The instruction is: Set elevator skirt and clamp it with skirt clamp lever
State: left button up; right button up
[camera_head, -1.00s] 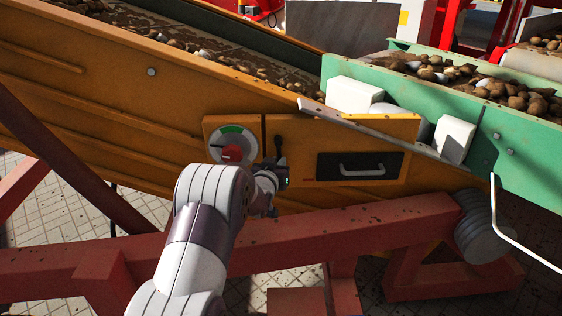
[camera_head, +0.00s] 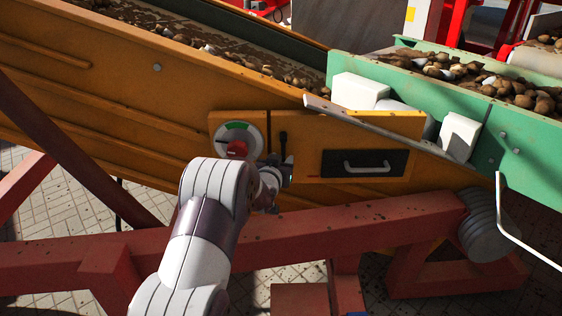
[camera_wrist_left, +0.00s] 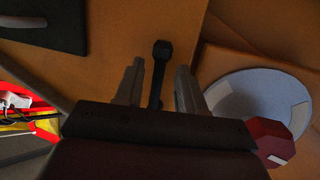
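The black clamp lever (camera_head: 283,143) stands upright on the orange elevator side, between a round dial with a red knob (camera_head: 237,148) and a panel with a grey handle (camera_head: 366,164). In the left wrist view the lever (camera_wrist_left: 160,58) rises between the two fingers of my left gripper (camera_wrist_left: 158,78). The fingers are apart, with a visible gap on both sides of the lever. In the head view my left gripper (camera_head: 281,174) is just below the lever, partly hidden by my wrist. A grey sloping strip (camera_head: 385,134) runs above the panel; I cannot tell if it is the skirt. My right gripper is not in view.
A red frame beam (camera_head: 390,218) crosses below my left gripper. A green hopper wall (camera_head: 520,140) and white blocks (camera_head: 460,136) are at the right. Potatoes and soil (camera_head: 220,54) lie on the elevator belt. A bent white rod (camera_head: 512,225) is at the far right.

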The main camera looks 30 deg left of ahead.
pick_arm(q)
jog(key=p+v, duration=0.3)
jog(key=v, duration=0.9)
jog(key=shift+s, duration=0.35)
